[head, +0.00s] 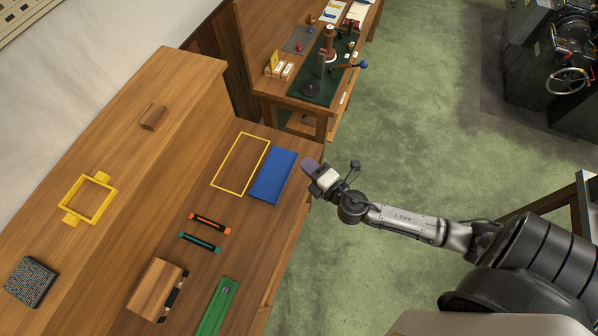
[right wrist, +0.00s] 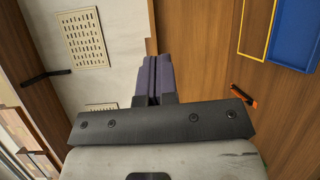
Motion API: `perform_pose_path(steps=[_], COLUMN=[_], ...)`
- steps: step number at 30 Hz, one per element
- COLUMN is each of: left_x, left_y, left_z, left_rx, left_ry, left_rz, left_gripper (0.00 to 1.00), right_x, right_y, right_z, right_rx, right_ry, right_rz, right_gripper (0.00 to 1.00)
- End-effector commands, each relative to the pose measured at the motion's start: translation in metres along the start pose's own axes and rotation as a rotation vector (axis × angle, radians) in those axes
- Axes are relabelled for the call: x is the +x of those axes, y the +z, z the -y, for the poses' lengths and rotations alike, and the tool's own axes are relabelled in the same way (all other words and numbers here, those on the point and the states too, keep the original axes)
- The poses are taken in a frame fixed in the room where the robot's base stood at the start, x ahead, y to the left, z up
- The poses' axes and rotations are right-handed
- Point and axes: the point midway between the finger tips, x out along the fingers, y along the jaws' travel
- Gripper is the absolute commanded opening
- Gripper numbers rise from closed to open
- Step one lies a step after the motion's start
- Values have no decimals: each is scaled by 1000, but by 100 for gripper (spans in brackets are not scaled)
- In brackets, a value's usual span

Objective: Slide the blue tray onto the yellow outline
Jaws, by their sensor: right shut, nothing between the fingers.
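The blue tray (head: 273,176) lies on the wooden bench near its right edge. The yellow outline (head: 241,164) is a thin rectangle on the bench just left of the tray, and the tray lies beside it. In the right wrist view the tray (right wrist: 296,35) and the outline (right wrist: 257,28) show at the upper right. My right gripper (head: 309,165) is shut and empty, close to the right of the tray. Its fingers (right wrist: 152,80) are together in the right wrist view. My left gripper is not in view.
Left of the tray lie an orange-and-black bar (head: 210,223), a teal bar (head: 199,243), a yellow frame (head: 90,197) and a dark textured block (head: 31,282). A wooden block (head: 157,289) and a green strip (head: 216,307) lie nearer. A second table (head: 262,83) stands behind.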

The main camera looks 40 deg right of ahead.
Motion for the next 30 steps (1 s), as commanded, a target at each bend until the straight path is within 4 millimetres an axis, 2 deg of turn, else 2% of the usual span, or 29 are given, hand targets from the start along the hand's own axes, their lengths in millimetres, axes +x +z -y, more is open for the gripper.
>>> perform_pose_path(steps=[1, 4, 6, 9, 13, 18, 21, 25, 30], left_x=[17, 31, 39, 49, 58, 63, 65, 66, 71], left_y=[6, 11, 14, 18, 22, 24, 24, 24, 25], left_z=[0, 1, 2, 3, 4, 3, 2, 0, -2], left_rx=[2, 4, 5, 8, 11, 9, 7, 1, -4], left_ry=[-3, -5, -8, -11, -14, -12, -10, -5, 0], left_rz=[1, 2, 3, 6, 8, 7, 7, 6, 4], left_gripper=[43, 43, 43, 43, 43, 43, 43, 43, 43], right_x=[12, 24, 29, 32, 32, 31, 34, 43, 65], right_y=[-5, -11, -7, 10, 43, 76, 84, 80, 66], right_z=[20, 53, 82, 124, 166, 194, 202, 212, 232], right_rx=[-191, -546, -774, -1055, -1322, -1512, -1556, -1568, -1564], right_ry=[48, 96, 94, 51, -34, -124, -150, -157, -155], right_rz=[-114, -334, -471, -637, -793, -902, -926, -932, -931], right_gripper=[0, 0, 0, 0, 0, 0, 0, 0, 0])
